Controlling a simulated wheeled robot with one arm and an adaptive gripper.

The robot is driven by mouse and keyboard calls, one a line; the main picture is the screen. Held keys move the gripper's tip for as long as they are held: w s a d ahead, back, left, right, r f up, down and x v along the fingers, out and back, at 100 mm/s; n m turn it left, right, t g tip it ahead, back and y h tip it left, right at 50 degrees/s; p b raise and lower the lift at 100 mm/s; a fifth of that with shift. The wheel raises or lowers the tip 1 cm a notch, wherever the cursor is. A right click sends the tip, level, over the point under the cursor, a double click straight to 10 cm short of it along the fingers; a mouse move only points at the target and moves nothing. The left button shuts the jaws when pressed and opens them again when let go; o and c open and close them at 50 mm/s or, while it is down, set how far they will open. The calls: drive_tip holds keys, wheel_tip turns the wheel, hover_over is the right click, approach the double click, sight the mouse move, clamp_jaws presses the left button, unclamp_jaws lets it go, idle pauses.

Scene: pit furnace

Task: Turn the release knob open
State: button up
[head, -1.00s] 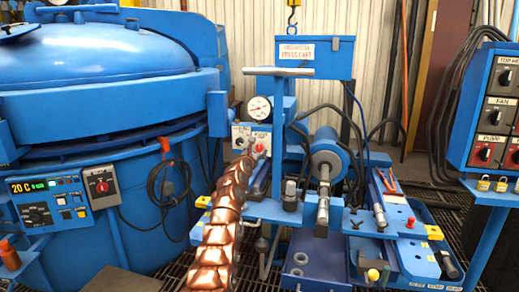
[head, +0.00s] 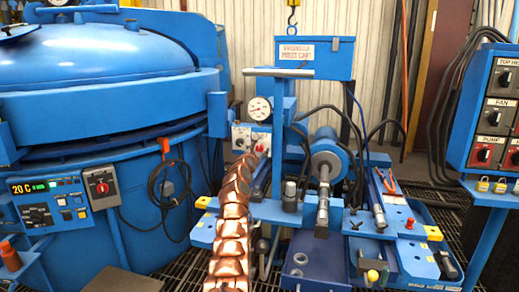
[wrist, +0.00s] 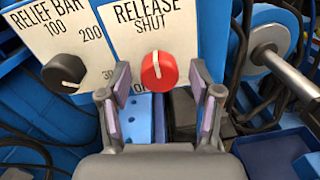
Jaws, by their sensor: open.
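The red release knob (wrist: 159,72) sits on a white plate lettered RELEASE and SHUT in the wrist view. Its white pointer line stands close to vertical, toward SHUT. The lettering below the knob is mostly hidden. My gripper (wrist: 161,92) is open, with one finger on each side of the knob's lower part and gaps on both sides. Nothing is held. In the head view the knob (head: 264,145) is a small red spot beyond the end of my copper arm; finger contact cannot be told there.
A black relief knob (wrist: 64,70) is left of the release knob. A pressure gauge (head: 259,108) stands above the panel on the blue press cart (head: 315,60). A metal cylinder rod (wrist: 285,68) and black hoses are to the right. A blue furnace (head: 90,90) stands left.

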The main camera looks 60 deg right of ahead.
drive_tip(key=shift+w+d, duration=0.1)
drive_tip(key=shift+d, duration=0.3)
drive_tip(key=shift+d+r, duration=0.15)
drive_tip(key=c, duration=1.2)
drive_tip(key=shift+o, duration=0.2)
